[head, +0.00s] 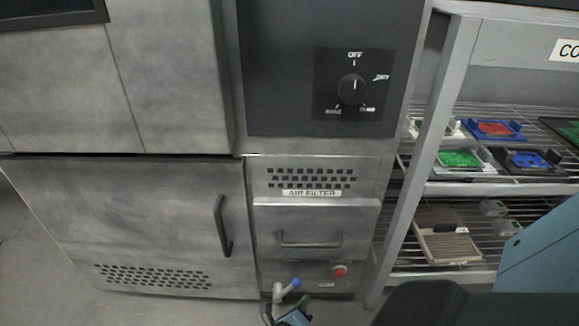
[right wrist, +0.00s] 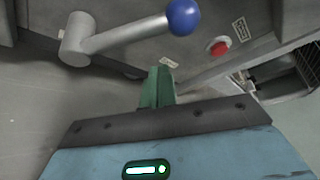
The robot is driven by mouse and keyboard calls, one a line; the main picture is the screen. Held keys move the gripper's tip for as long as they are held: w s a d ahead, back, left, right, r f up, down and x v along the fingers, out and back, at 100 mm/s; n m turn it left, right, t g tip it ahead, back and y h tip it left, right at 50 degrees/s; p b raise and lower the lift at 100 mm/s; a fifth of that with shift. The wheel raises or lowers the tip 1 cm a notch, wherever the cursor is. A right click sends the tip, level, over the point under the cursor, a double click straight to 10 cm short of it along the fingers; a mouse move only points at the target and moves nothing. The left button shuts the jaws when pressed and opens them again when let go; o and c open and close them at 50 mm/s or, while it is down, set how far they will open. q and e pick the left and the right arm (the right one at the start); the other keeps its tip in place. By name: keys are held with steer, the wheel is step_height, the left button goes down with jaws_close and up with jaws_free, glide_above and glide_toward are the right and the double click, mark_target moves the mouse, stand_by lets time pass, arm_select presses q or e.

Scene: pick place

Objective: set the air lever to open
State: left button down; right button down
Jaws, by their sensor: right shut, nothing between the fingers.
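The air lever is a grey metal arm with a blue ball at its end, low on the front of the machine. In the head view its ball (head: 296,283) points up and right from the grey pivot. In the right wrist view the lever (right wrist: 125,35) reaches from a round pivot at the left to the ball at the upper middle. My right gripper (head: 305,301) is just below and right of the lever in the head view. Its green fingers (right wrist: 157,86) are shut and empty, below the lever and apart from it in the picture. My left gripper is not in view.
A red button (head: 340,270) sits right of the lever. Above are a drawer handle (head: 311,244), the air filter label (head: 311,193) and a dial (head: 352,89) pointing to OFF. A cabinet door handle (head: 222,226) stands out at left. A wire shelf (head: 440,187) with coloured parts stands at right.

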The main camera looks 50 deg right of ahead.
steer(key=p+v, duration=0.2)
steer(key=v, duration=0.8)
steer(key=shift+f, duration=0.15)
